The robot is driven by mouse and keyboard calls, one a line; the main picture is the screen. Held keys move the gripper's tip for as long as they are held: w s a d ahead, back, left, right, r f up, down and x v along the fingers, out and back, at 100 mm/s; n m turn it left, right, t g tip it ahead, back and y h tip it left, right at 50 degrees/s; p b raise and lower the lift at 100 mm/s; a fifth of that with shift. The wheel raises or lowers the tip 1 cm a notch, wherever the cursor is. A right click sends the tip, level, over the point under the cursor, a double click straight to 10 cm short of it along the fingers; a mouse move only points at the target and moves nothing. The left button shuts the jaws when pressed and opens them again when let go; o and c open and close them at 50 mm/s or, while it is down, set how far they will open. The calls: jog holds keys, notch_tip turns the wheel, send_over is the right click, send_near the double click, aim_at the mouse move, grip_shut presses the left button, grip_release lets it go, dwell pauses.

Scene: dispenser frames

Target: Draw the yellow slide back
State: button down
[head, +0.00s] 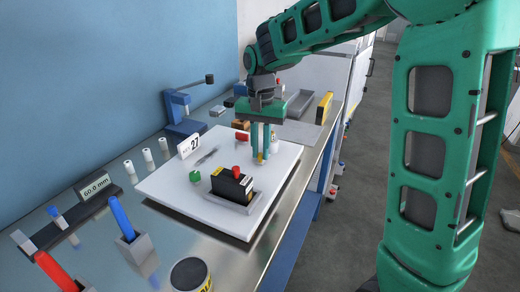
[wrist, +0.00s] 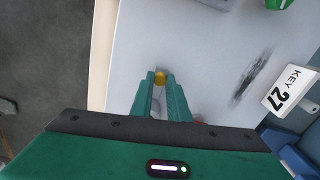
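My gripper (head: 260,145) points straight down over the right part of a white board (head: 185,192). Its two green fingers are close together with a narrow gap. A small yellow piece (head: 260,159) sits between the fingertips, low over the board, and it also shows between the fingertips (wrist: 161,78) in the wrist view. The fingers appear to meet it on both sides and hide most of it. A black block (head: 231,184) with yellow markings and a red top knob stands in a grey holder on the board, in front of my gripper. I cannot tell which yellow part is the slide.
A green cap (head: 195,176), a "KEY 27" card (head: 190,143) and a red part (head: 242,136) are on or beside the board. A blue clamp stand (head: 185,112) is behind. Blue and red-handled tools stand at the left front. The board's right front is clear.

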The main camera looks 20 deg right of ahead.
jog(key=shift+s+a, duration=0.9)
jog(key=shift+a, duration=0.1)
jog(key=c, duration=1.7)
grip_release()
jog(key=shift+a, duration=0.1)
jog(key=shift+r, duration=0.55)
notch_tip(320, 180, up, 10)
jog(key=shift+f, duration=0.15)
jog(key=shift+d, duration=0.2)
